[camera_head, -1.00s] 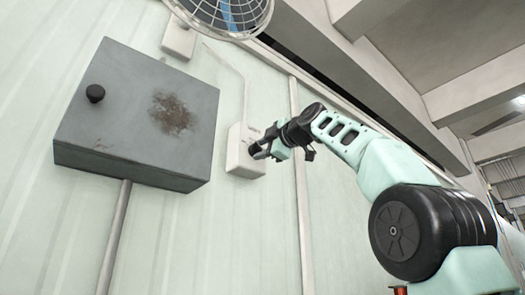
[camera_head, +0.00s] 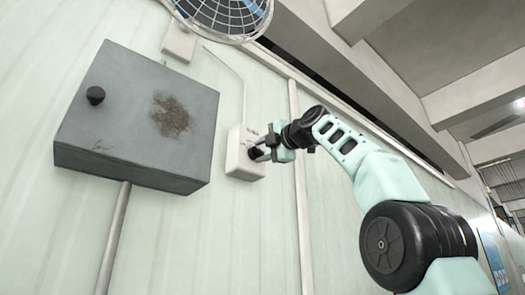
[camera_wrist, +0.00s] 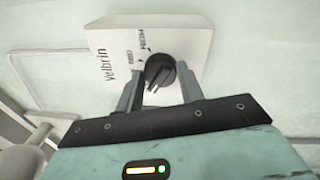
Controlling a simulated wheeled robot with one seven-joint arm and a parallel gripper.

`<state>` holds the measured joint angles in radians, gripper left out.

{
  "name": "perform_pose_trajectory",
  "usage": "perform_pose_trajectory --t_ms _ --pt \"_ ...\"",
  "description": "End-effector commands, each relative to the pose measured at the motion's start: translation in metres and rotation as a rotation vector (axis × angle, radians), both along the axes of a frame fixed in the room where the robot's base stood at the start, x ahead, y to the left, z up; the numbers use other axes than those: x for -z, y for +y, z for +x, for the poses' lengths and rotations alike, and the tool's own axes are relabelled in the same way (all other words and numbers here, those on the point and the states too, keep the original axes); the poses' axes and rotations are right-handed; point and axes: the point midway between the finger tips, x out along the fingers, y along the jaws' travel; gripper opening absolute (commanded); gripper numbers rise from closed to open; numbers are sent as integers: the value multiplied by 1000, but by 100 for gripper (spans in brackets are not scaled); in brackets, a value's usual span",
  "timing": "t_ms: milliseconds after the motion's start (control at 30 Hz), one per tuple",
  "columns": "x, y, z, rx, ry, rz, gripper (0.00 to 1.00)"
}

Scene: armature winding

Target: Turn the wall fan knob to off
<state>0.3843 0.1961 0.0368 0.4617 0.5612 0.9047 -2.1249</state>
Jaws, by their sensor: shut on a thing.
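The white fan control box (camera_head: 240,165) is on the wall, below a conduit. It also shows in the wrist view (camera_wrist: 110,47), marked "Velbrin", with HIGH and another, blurred label by the knob. The black round knob (camera_wrist: 160,66) has a raised grip bar; in the head view the knob (camera_head: 255,153) is small and partly hidden by my gripper. My gripper (camera_head: 260,150) reaches in from the right. In the wrist view my gripper (camera_wrist: 161,84) has one finger on each side of the knob, and it is shut on it. The exact contact is hard to see.
The wall fan (camera_head: 220,12) is at the top, with its cage cut by the frame. A grey metal cabinet (camera_head: 130,115) with a black round handle juts from the wall at left. A vertical pipe (camera_head: 301,200) runs right of the control box. The wall below the control box is clear.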

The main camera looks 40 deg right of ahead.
Motion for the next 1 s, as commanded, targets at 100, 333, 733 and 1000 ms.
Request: perform_pose_trajectory --t_ms 100,333,733,1000 --pt "1 0 0 0 3 -2 15" --pt "1 0 0 0 3 -1 59" --pt "3 -1 -12 1 0 0 59" --pt "11 -7 -68 6 -1 -2 59"
